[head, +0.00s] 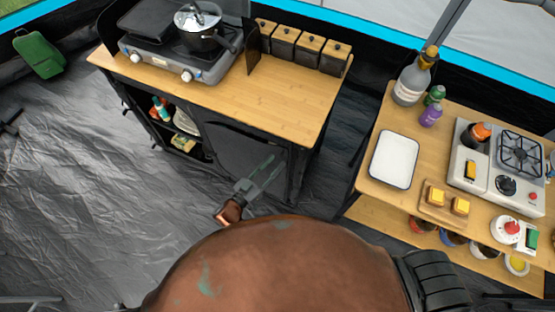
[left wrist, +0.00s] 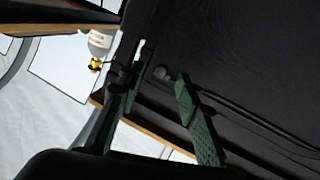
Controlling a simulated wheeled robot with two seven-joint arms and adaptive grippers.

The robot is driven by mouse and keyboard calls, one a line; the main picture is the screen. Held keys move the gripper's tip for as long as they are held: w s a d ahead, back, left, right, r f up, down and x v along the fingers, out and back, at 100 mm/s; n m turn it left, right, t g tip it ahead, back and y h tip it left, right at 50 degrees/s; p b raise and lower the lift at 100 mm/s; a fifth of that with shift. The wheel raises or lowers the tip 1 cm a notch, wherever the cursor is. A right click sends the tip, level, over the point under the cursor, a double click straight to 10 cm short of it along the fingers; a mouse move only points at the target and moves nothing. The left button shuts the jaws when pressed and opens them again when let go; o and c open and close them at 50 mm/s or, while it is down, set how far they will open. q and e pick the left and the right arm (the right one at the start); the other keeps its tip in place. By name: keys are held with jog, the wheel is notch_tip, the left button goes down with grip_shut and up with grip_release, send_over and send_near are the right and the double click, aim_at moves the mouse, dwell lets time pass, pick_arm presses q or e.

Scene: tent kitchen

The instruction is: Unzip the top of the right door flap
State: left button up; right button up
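The right door flap (head: 232,148) is a dark panel on the front of the wood-topped camp cabinet, right of its open shelves. My left gripper (head: 275,162) reaches up in front of the flap's right part. In the left wrist view my left gripper (left wrist: 162,77) has its two green fingers spread apart. The black panel (left wrist: 235,50) fills the right of that view, with curved seam-like lines. A small dark rounded piece (left wrist: 161,73) shows between the fingertips; I cannot tell if it is the zipper pull or whether they touch it. My right gripper is not in view.
The cabinet top (head: 270,95) carries a stove with a pot (head: 200,35) and several canisters (head: 297,47). A second table (head: 385,195) at the right holds a white tray (head: 394,160), a bottle (head: 411,82) and a burner.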

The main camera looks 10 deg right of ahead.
pick_arm(q)
jog(key=v, duration=0.9)
jog(key=shift+a, duration=0.15)
jog(key=w+a+f+n+y, duration=0.1)
jog(key=a+f+y, duration=0.2)
jog(key=a+f, duration=0.35)
jog(key=a+f+n+y, duration=0.2)
jog(key=a+f+y, duration=0.15)
jog(key=f, duration=0.55)
jog(key=s+a+f+n+g+y, duration=0.1)
jog(key=s+a+f+y, duration=0.1)
jog(key=s+a+f, duration=0.45)
jog(key=s+a+f+n+g+y, duration=0.1)
jog(key=s+a+f+g+y, duration=0.15)
jog(key=a+f, duration=0.7)
jog(key=s+a+f+n+g+y, duration=0.1)
jog(key=s+a+f+g+y, duration=0.3)
jog(key=s+f, duration=0.9)
jog(key=s+a+f+g, duration=0.1)
jog(key=s+a+f, duration=0.1)
jog(key=s, duration=1)
jog(key=s+a+f+n+g+p, duration=0.1)
jog(key=s+a+f+g, duration=0.1)
jog(key=s, duration=1)
jog(key=shift+s+a+f+h, duration=0.15)
jog(key=shift+a+f+h, duration=0.15)
jog(key=shift+h, duration=0.1)
